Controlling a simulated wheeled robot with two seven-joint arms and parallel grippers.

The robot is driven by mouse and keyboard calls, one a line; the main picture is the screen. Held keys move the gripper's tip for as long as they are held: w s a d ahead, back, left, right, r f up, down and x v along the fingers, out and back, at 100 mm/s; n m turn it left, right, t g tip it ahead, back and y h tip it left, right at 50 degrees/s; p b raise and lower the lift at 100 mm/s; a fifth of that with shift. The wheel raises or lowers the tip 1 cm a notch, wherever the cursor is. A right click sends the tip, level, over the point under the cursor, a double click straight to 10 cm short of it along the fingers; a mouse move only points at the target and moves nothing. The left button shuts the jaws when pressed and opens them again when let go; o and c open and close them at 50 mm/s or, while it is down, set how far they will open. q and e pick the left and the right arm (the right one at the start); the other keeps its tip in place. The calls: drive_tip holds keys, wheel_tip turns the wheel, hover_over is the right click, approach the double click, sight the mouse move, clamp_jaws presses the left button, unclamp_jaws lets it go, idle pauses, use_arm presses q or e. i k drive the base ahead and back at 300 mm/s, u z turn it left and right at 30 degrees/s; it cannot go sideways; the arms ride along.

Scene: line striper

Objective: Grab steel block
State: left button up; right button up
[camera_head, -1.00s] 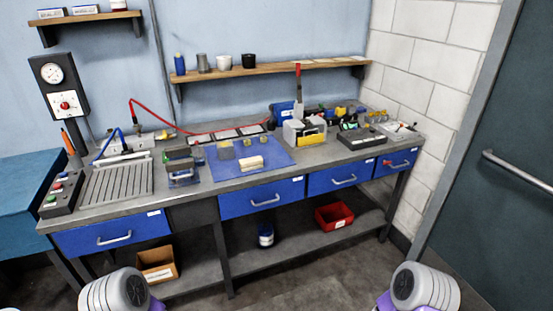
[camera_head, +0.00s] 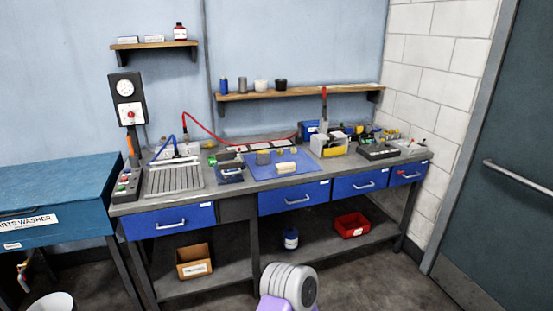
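A small grey block (camera_head: 263,159), which looks like the steel block, sits on the blue mat (camera_head: 300,178) on the workbench. Beside it on the mat are a small yellowish block (camera_head: 280,152) and a pale stacked block (camera_head: 286,168). The blocks are small in the head view, so their material is hard to tell. Neither of my grippers is in view. Only a rounded white and purple part of my own arm shows at the bottom centre, well in front of the bench.
The workbench (camera_head: 240,192) has blue drawers and a lower shelf with a cardboard box (camera_head: 194,262) and red bin (camera_head: 352,225). A slotted plate (camera_head: 174,180) lies left of the mat. A blue parts washer (camera_head: 50,205) stands left. Open floor lies in front.

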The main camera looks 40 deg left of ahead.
sight(263, 157)
drive_tip(key=u, duration=0.35)
drive_tip(key=i, duration=1.85)
drive_tip(key=u, duration=1.6)
drive_tip(key=i, duration=0.95)
drive_tip(key=u, duration=1.05)
